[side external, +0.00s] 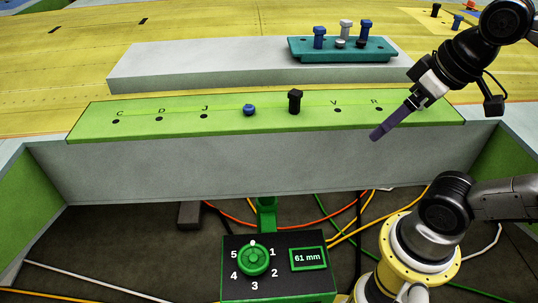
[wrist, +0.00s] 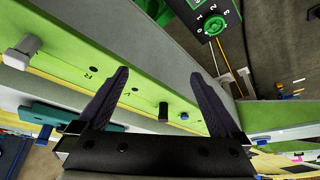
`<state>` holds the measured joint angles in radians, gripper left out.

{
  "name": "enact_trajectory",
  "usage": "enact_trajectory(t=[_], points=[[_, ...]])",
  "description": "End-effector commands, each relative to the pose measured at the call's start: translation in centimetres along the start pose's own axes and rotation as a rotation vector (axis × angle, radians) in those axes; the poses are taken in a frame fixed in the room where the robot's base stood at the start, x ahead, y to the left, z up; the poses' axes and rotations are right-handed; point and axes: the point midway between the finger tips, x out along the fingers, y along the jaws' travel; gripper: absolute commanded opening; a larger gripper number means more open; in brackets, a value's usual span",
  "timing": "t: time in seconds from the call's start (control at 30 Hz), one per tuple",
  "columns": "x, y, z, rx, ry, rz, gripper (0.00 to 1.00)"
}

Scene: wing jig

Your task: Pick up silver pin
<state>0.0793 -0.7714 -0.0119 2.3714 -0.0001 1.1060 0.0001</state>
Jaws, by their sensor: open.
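A tall silver pin (side external: 346,29) stands in the teal tray (side external: 382,56) at the back, between two blue pins. A pale grey, pin-like piece (wrist: 21,51) shows at the left of the wrist view, by the green strip; I cannot tell if it is a silver pin. My gripper (side external: 377,135) hangs over the right part of the green strip, in front of and below the tray, away from the tall silver pin. In the wrist view its two dark fingers (wrist: 160,75) are apart, with nothing held between them.
The green strip (side external: 180,121) has lettered holes, a black pin (side external: 295,101) and a blue pin (side external: 249,110). Short pieces also sit in the tray. A dial box (side external: 277,287) reading 61 mm is at the front. Open space lies above the strip's left part.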

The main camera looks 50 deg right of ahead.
Motion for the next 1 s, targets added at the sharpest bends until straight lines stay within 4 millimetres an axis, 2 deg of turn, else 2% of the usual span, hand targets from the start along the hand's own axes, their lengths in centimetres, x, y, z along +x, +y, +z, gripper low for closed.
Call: enact_trajectory(t=[0.1,0.2,0.4,0.73,0.83,1.0], points=[[2.9,-1.3,0.9,-0.077,-0.018,-0.036,1.0],[4.0,-1.3,0.9,-0.075,0.004,-0.036,1.0],[4.0,-1.3,0.1,-0.072,0.045,-0.036,0.68],[4.0,-1.3,0.1,-0.074,0.044,-0.036,0.68],[4.0,-1.2,0.8,-0.087,0.013,-0.035,0.68],[1.5,-1.0,0.2,-0.12,-0.054,-0.029,0.68]])
